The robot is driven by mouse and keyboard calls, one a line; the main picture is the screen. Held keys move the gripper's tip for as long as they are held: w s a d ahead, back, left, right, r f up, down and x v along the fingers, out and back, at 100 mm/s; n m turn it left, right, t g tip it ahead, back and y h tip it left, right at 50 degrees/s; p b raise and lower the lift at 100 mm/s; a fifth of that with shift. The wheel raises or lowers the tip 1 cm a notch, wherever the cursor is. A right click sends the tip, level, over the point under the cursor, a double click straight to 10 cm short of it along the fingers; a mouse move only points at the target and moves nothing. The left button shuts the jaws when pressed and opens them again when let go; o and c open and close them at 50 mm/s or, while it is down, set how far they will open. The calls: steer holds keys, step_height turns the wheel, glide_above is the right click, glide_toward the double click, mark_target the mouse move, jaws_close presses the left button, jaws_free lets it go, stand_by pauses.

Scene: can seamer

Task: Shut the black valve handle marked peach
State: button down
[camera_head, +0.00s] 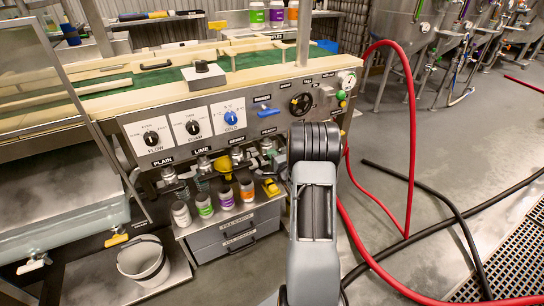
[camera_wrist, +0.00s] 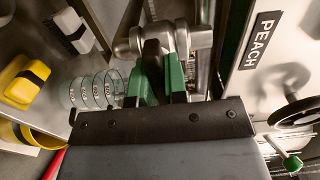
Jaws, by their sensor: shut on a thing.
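The PEACH label (camera_wrist: 261,40) is on the panel at the upper right of the wrist view. The metal valve (camera_wrist: 183,38) beside it is at top centre. Its black handle (camera_wrist: 153,56) shows between the green-padded fingers of my gripper (camera_wrist: 161,80), which are shut on it. Most of the handle is hidden by the fingers, so I cannot tell its exact angle. In the head view, the peach label (camera_head: 268,131) is at the right end of the valve row. My arm covers the gripper and handle there.
Clear spiral tubing (camera_wrist: 95,90) and a yellow item (camera_wrist: 22,82) lie left in the wrist view. A black handwheel (camera_wrist: 295,108) is close on the right. Several bottles (camera_head: 226,196) stand under the valves. A red hose (camera_head: 411,130) runs right of my arm.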

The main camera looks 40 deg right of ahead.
stand_by(0.3)
steer(key=c, duration=1.1)
jaws_free()
steer(key=shift+c, duration=0.2)
steer(key=shift+s, duration=0.1)
steer(key=s+a+p, duration=0.2)
steer(key=s, duration=1.1)
steer(key=shift+s, duration=0.25)
